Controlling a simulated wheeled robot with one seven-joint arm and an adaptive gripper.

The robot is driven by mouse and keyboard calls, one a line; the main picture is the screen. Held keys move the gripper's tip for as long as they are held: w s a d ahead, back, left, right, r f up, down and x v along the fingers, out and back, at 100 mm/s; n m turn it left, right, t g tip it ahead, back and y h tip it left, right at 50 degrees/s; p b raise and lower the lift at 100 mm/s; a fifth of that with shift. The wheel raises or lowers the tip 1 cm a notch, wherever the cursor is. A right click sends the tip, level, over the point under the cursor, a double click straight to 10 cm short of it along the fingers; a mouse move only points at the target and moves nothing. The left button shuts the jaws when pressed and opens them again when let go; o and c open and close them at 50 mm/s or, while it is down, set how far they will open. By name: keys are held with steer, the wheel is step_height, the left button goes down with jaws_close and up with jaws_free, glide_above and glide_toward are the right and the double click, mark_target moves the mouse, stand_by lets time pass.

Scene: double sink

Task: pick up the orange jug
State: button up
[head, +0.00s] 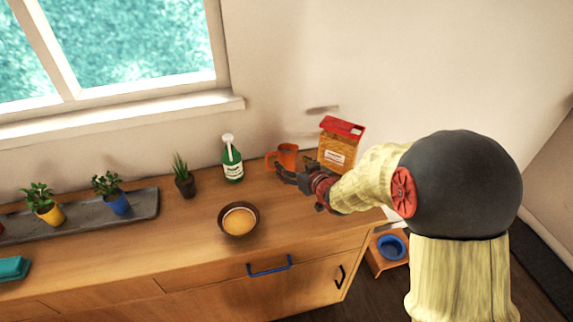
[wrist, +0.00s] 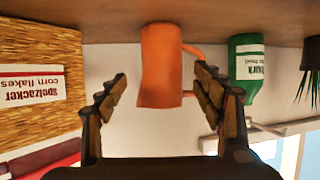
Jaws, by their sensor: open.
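The orange jug (head: 288,155) stands on the wooden counter near the back wall, between the green bottle and the corn flakes box. In the wrist view, which is upside down, the jug (wrist: 161,68) is in the middle with its handle on the right. My gripper (head: 284,173) is open and empty, just in front of the jug. In the wrist view its fingers (wrist: 160,80) frame the jug left and right, with a gap on each side. I cannot tell how far the fingertips reach along the jug. My gripper hides part of the jug's lower portion in the head view.
The corn flakes box (head: 340,145) stands close right of the jug. The green bottle (head: 232,161) and a small plant (head: 183,178) stand to the left. A brown bowl (head: 239,219) sits nearer the front. The counter between the bowl and my gripper is clear.

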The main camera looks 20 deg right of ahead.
mark_target(290, 163)
steer(key=b+x, duration=0.1)
steer(key=x, duration=0.2)
steer(key=shift+w+a+f, duration=0.15)
steer(key=shift+w+a, duration=0.1)
steer(key=shift+w, duration=0.05)
steer(key=shift+c, duration=1)
steer(key=c, duration=1.4)
